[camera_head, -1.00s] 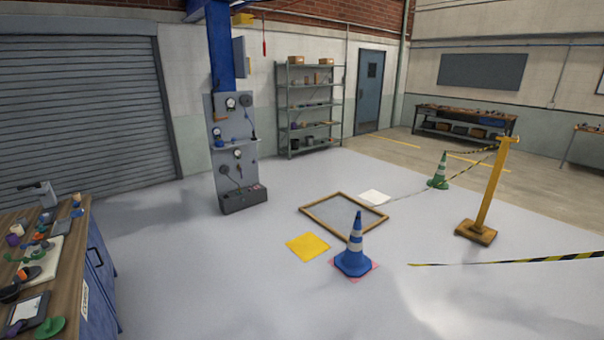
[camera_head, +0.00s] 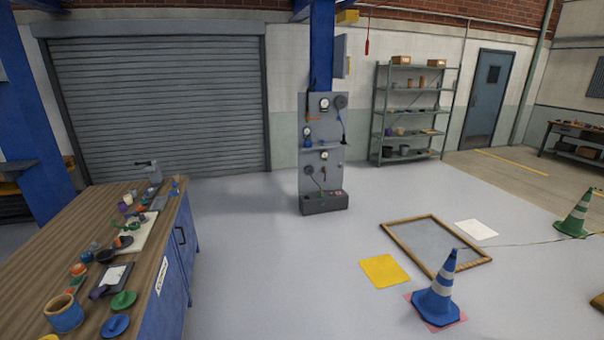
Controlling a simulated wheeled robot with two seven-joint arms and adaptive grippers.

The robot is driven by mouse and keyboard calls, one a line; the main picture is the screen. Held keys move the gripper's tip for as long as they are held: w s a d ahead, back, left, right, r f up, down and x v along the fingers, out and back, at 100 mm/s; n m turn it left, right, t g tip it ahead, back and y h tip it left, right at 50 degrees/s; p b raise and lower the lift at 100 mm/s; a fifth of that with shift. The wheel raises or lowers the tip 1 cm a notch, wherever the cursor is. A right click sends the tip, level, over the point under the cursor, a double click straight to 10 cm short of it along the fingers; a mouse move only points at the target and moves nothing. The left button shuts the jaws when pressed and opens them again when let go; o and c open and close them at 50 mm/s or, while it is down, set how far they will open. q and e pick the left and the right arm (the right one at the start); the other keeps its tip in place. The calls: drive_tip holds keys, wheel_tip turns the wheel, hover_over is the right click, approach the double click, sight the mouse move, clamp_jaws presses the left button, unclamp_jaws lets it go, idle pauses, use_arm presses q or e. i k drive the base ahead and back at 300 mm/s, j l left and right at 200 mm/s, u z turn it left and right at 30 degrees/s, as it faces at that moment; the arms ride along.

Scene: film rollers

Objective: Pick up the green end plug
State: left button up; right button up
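On the wooden workbench (camera_head: 60,235) at the left of the head view lies a round green piece with a raised knob (camera_head: 124,300), near the bench's right edge. It looks like the green end plug. A similar blue piece (camera_head: 115,326) lies just in front of it. Neither of my grippers is in view.
A blue pot (camera_head: 64,313) and several small coloured parts crowd the bench top. A blue cone (camera_head: 438,290), a yellow floor mat (camera_head: 385,271) and a wooden floor frame (camera_head: 398,240) lie right of it. The floor beside the bench is clear.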

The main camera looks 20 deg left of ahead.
sight(125, 299)
drive_tip(key=i+j+u, duration=0.1)
drive_tip(key=i+u, duration=0.6)
drive_tip(key=u, duration=0.15)
drive_tip(key=i+u, duration=0.5)
drive_tip(key=i+l+u, duration=0.15)
drive_tip(key=i+u, duration=0.35)
